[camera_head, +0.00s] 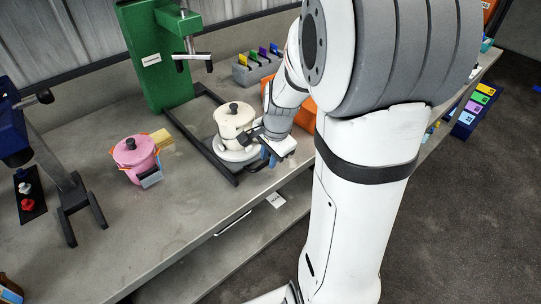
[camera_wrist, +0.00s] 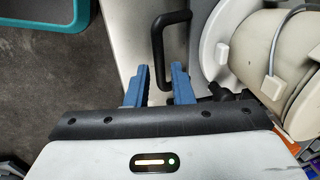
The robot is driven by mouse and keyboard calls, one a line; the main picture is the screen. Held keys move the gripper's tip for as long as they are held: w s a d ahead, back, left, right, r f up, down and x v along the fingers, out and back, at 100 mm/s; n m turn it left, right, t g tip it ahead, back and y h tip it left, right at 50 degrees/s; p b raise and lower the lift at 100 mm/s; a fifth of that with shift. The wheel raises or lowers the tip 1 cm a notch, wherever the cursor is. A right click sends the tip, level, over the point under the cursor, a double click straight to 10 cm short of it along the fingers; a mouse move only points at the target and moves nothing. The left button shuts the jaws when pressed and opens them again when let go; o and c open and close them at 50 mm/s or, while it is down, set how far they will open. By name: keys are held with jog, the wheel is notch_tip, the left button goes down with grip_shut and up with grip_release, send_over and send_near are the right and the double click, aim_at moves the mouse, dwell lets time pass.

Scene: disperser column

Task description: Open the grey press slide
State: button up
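My gripper (camera_wrist: 160,78) is open, with two blue fingers apart in the wrist view. In the head view my gripper (camera_head: 268,158) is at the bench's front edge, beside a cream pot (camera_head: 236,115). The handle is not clear there, partly hidden by my arm.
The cream pot stands on a white round base inside a dark frame (camera_head: 203,148), close to my gripper's right in the wrist view. A green column (camera_head: 155,65) stands behind. A pink pot (camera_head: 133,152) is left.

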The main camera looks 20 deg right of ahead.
jog(key=shift+o, duration=1.1)
notch_tip(320, 180, up, 8)
jog(key=s+p, duration=0.1)
jog(key=shift+s+d+f, duration=0.2)
jog(key=shift+s+d, duration=0.05)
jog(key=s+a+r+n+p, duration=0.6)
jog(key=s+r+n, duration=0.3)
jog(key=s+n, duration=0.4)
jog(key=shift+a+n+t+h+p, duration=0.3)
jog(key=shift+a+n+p, duration=0.1)
jog(key=shift+a+n, duration=0.3)
